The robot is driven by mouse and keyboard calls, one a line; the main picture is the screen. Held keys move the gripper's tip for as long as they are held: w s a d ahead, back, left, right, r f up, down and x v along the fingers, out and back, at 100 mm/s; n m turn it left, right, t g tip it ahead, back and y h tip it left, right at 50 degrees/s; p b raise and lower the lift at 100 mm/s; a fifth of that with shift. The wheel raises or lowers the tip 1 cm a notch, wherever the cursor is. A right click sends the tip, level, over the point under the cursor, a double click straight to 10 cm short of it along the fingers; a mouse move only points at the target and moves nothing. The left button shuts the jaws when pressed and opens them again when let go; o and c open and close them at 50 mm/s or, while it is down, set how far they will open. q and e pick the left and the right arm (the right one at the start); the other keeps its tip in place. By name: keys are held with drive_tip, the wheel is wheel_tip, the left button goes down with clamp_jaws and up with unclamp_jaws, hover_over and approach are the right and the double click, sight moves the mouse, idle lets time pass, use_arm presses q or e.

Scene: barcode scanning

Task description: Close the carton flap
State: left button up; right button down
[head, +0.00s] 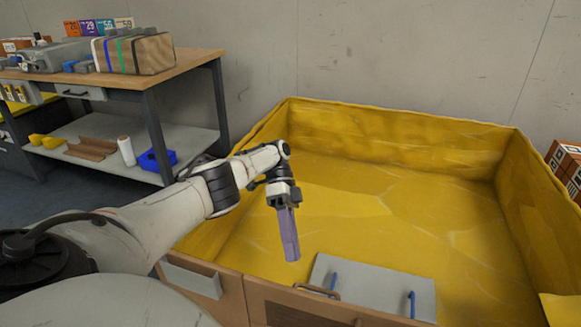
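My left gripper (284,198) hangs pointing down over the yellow-lined interior of a large open box (405,135). A long purple piece (289,236) extends down from it. I cannot tell whether this is the gripper's own closed fingers or a held object. The box has a brown front wall (230,295). A grey panel (385,287) with blue handles lies at its front, below and right of the gripper and apart from it. I cannot make out for sure which part is the carton flap. My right gripper is out of view.
A workbench (190,62) at the upper left holds a striped wooden block (133,54) and other items. Its lower shelf carries a white roll (126,151) and a blue tray (157,160). A patterned box (566,166) stands at the right edge. The box's middle looks empty.

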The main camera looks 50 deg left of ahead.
use_arm(q)
drive_tip(key=shift+w+a+r, duration=0.2)
drive_tip(key=shift+a+r, duration=0.2)
idle(0.4)
